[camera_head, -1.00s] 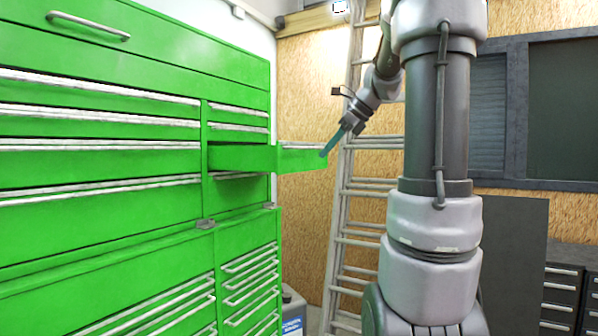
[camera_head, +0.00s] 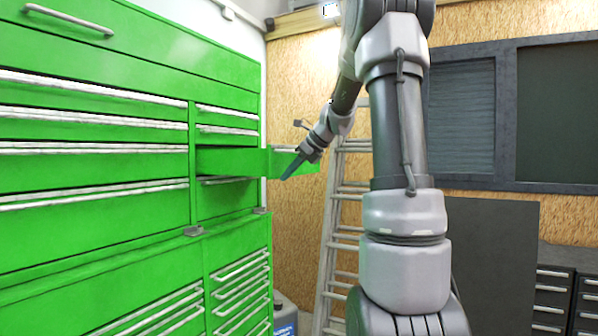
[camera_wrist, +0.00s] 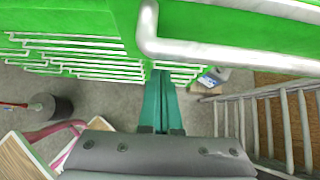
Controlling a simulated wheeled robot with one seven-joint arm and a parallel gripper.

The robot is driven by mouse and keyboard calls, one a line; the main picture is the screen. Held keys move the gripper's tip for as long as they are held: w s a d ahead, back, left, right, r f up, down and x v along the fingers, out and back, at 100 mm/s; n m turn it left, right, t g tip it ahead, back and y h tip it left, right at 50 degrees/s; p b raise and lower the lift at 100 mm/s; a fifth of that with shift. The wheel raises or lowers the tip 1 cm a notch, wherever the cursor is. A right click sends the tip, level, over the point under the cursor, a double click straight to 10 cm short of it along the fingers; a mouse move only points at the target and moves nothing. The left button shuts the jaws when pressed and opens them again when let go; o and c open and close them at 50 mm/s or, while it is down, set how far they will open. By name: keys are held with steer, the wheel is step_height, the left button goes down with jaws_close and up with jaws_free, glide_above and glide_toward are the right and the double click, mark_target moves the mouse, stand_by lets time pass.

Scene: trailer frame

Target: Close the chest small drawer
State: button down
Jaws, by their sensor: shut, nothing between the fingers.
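The green chest (camera_head: 90,165) fills the left of the head view. One of its small drawers (camera_head: 228,161) stands pulled out, in the right column, with its front panel (camera_head: 308,167) reaching past the chest's right edge. My gripper (camera_head: 284,178) is shut and empty, with teal fingers angled down in front of that panel, near its lower edge. I cannot tell whether they touch it. In the wrist view the shut fingers (camera_wrist: 161,74) point ahead, below and left of a large light drawer handle (camera_wrist: 235,58) on a green face.
A ladder (camera_head: 335,230) leans against the wall right of the chest. A canister (camera_head: 285,314) stands on the floor by the chest. Dark cabinets (camera_head: 555,295) stand at the far right. The other chest drawers look shut or nearly so.

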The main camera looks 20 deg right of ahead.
steer(key=shift+w+a, duration=0.2)
steer(key=shift+w, duration=0.1)
